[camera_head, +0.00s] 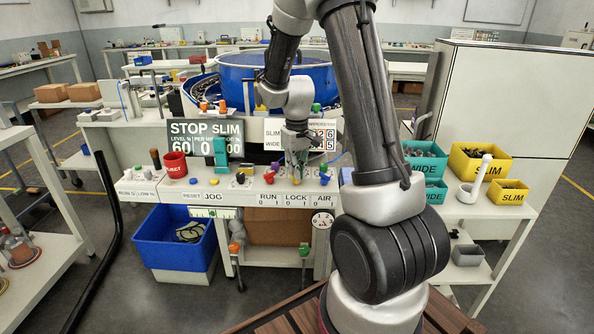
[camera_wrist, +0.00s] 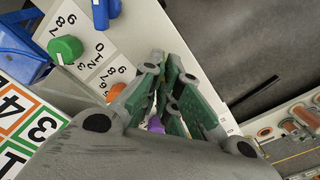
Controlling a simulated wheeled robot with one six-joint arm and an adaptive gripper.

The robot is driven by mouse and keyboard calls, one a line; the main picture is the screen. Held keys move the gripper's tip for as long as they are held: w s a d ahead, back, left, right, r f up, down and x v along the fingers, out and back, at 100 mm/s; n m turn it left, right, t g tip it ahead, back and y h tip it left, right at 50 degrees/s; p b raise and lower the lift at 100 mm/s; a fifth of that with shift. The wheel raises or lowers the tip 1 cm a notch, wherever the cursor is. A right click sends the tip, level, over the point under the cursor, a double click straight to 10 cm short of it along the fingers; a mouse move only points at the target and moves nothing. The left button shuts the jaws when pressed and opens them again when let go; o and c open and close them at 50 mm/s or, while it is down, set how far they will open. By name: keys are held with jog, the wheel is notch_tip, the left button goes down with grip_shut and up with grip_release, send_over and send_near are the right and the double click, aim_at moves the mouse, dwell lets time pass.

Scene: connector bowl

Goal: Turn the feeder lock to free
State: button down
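A purple knob (camera_head: 297,181) stands above that label, between a red knob (camera_head: 270,178) and a blue knob (camera_head: 324,180). My gripper (camera_head: 297,164) points down over the purple knob, its green-padded fingers a narrow gap apart. In the wrist view, a bit of purple (camera_wrist: 155,124) shows between the fingers of my gripper (camera_wrist: 172,75); the rest is hidden. I cannot tell whether the fingers touch the knob, nor which way it is turned.
A display (camera_head: 206,140) reading STOP SLIM and a teal upright piece (camera_head: 219,162) stand left of my gripper. A red cup (camera_head: 175,165) is farther left. A blue bowl feeder (camera_head: 262,80) is behind. Green (camera_wrist: 66,49) and orange (camera_wrist: 116,92) knobs show on a numbered plate.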

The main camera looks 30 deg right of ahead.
jog(key=shift+w+r+n, duration=0.1)
jog(key=shift+w+n, duration=0.05)
jog(key=shift+n, duration=0.65)
